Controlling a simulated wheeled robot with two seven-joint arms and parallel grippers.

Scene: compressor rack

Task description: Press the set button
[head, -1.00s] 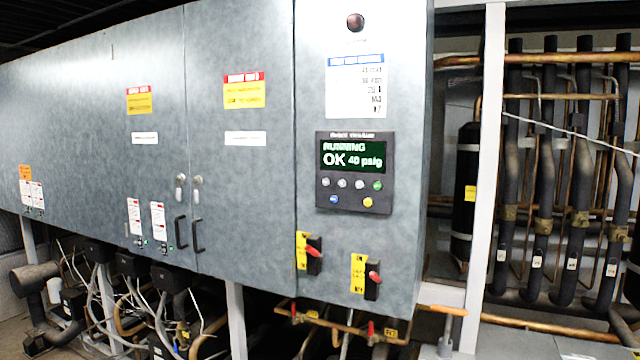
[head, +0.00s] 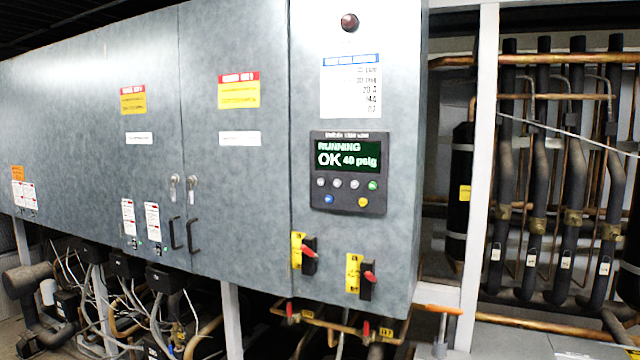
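A dark control panel (head: 349,173) is mounted on the front of the grey cabinet. Its green screen (head: 347,157) reads "RUNNING OK 40 psig". Below the screen is a row of small round buttons, three grey and a green one (head: 373,185) at the right end. Under that row are a blue button (head: 328,199) and a yellow button (head: 363,202). The button labels are too small to read, so I cannot tell which one is set. Neither of my grippers is in view.
Two red-handled switches (head: 309,252) (head: 368,277) stick out below the panel. The cabinet doors (head: 235,190) are shut, with handles. Pipes and cables run beneath the cabinet. A white post (head: 484,150) and dark vertical pipes stand to the right. The space before the panel looks clear.

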